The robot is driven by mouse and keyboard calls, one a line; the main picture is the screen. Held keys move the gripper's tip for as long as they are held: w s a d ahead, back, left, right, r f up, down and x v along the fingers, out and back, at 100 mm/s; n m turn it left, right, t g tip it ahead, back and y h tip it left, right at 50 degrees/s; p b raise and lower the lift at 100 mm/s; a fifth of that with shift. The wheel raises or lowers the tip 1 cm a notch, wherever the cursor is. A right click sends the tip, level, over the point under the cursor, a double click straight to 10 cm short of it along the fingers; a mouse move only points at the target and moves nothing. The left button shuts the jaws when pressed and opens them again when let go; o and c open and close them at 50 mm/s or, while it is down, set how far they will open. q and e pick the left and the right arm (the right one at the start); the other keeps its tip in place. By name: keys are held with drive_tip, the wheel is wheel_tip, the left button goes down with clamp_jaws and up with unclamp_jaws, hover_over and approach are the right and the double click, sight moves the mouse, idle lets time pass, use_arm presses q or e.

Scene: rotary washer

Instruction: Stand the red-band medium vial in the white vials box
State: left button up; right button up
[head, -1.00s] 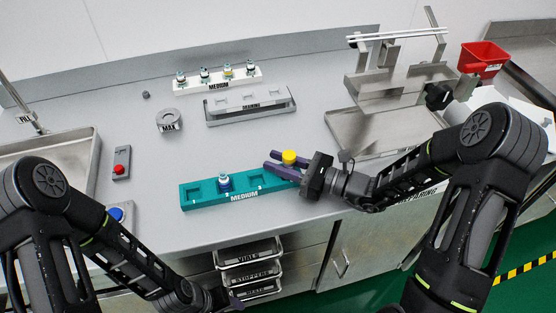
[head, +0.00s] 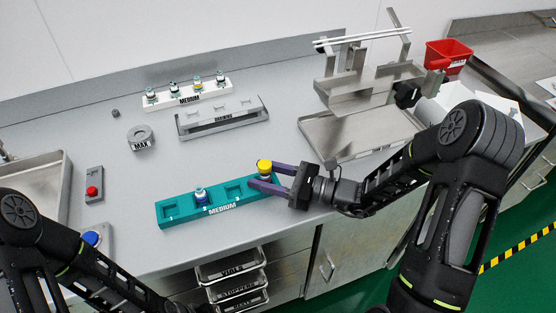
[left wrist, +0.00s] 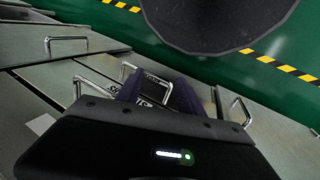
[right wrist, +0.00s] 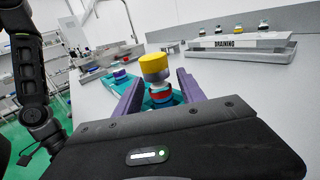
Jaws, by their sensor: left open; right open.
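The red-band vial (right wrist: 160,93) has a yellow cap and shows its red band in the right wrist view. In the head view its yellow cap (head: 264,166) stands upright at the right end of the teal MEDIUM rack (head: 180,215). My right gripper (head: 266,178) is open around or just short of this vial, its purple fingers (right wrist: 160,92) apart on either side. The white MEDIUM box (head: 217,93) stands at the back and carries several capped vials. My left gripper (left wrist: 158,92) is open and empty, low by the drawer fronts.
A blue-marked vial (head: 200,194) stands in the teal rack. The DRAINING rack (head: 222,120) lies between the teal rack and the white box. A grey MAX ring (head: 140,137), a red-button box (head: 93,188) and a steel tray (head: 360,135) are on the bench.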

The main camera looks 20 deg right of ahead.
sight(271, 177)
drive_tip(key=v, duration=0.4)
drive_tip(key=shift+d+f+b, duration=0.1)
drive_tip(key=shift+f+b, duration=0.05)
drive_tip(key=shift+b, duration=0.2)
drive_tip(key=shift+s+d+r, duration=0.15)
drive_tip(key=shift+d+r, duration=0.05)
drive_tip(key=shift+r, duration=0.25)
drive_tip(key=shift+s+d+r, duration=0.15)
drive_tip(key=shift+r, duration=0.25)
wheel_tip(271, 177, up, 7)
drive_tip(key=shift+f, duration=0.2)
drive_tip(key=shift+o, duration=0.5)
drive_tip(key=shift+r, duration=0.1)
